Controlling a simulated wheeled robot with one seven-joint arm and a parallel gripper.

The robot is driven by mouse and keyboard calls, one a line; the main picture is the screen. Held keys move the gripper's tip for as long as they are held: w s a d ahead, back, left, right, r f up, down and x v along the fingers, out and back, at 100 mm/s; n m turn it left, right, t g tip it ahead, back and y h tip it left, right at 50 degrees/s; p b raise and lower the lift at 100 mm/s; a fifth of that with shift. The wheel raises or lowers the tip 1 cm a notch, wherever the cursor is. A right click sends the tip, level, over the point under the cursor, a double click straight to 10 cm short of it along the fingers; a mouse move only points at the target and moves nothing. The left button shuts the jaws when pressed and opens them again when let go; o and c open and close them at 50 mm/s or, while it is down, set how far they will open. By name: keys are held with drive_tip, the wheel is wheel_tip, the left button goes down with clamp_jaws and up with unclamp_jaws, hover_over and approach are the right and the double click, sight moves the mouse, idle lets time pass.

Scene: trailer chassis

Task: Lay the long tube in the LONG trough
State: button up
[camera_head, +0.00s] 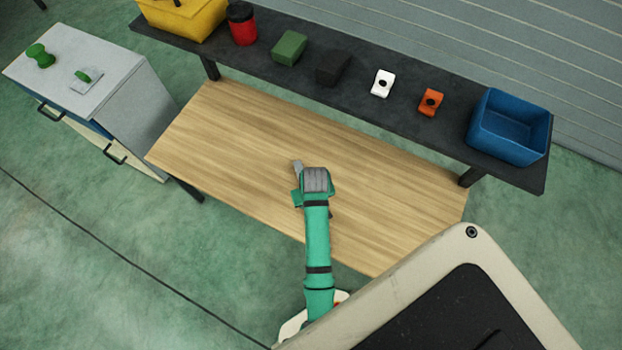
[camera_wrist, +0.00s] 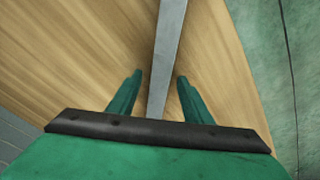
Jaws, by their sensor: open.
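A long, narrow grey bar, which looks like the long tube (camera_wrist: 168,55), runs between the two fingers of my gripper (camera_wrist: 160,76) in the wrist view. The fingers are open, one on each side of the bar, with a gap on each side. In the head view my gripper (camera_head: 299,195) is over the middle of the wooden bench top (camera_head: 240,150), mostly hidden by my wrist. A short grey end (camera_head: 297,166) shows just beyond it; the rest is hidden under my arm. I cannot make out a trough in either view.
A dark raised shelf (camera_head: 345,92) runs along the bench's back. It holds a yellow bin (camera_head: 190,18), a red canister (camera_head: 243,30), several small blocks and a blue bin (camera_head: 510,128). A white cabinet (camera_head: 110,75) stands left. The bench top around my gripper is clear.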

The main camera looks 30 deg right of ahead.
drive_tip(key=shift+c, duration=0.3)
drive_tip(key=c, duration=1)
clamp_jaws()
drive_tip(key=shift+r, duration=0.1)
